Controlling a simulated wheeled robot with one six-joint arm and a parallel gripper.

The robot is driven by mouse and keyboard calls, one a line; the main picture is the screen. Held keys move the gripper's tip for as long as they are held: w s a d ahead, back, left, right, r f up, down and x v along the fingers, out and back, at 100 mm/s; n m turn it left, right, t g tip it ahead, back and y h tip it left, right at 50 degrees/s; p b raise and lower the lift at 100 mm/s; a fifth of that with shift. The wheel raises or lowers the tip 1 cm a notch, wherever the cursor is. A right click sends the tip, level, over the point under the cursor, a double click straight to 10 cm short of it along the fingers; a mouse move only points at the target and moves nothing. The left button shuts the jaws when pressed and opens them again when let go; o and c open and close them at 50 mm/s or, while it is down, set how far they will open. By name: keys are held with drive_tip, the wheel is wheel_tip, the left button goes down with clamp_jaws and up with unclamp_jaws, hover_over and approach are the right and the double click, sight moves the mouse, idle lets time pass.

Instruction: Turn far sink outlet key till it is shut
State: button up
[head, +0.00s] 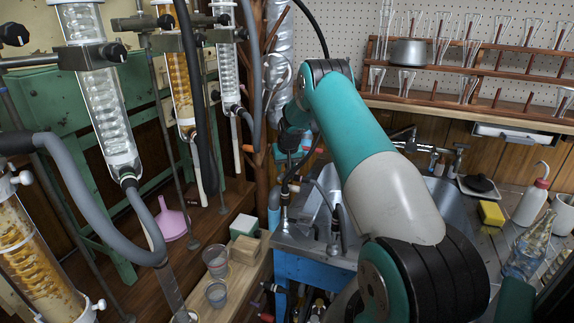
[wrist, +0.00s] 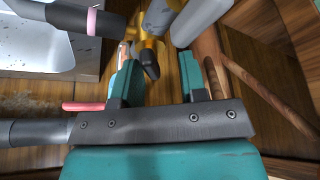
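My gripper (wrist: 158,66) is open in the wrist view, its two teal fingers standing apart. A small black key (wrist: 151,64) on a brass-yellow fitting (wrist: 152,46) shows in the gap, closer to the left finger. I cannot tell whether the finger touches it. It may be the far sink outlet key; the frames do not name it. In the head view, my gripper is small and partly hidden behind hoses and the arm.
A pinkish-red rod (wrist: 88,106) lies beside the left finger, and grey tubes (wrist: 198,20) are just beyond the fingers. A wooden rod (wrist: 262,92) slants at right. In the head view, glass condensers (head: 108,110), grey hoses (head: 85,205) and beakers (head: 215,293) crowd the left.

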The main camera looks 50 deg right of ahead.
drive_tip(key=shift+o, duration=0.7)
drive_tip(key=shift+s+d, duration=0.1)
drive_tip(key=shift+d, duration=0.2)
drive_tip(key=shift+s+r, duration=0.1)
drive_tip(key=shift+r, duration=0.2)
drive_tip(key=b+v, duration=0.1)
drive_tip(key=v, duration=1.5)
drive_tip(key=shift+a+r, duration=0.3)
drive_tip(key=shift+r, duration=0.05)
drive_tip(key=shift+s, duration=0.1)
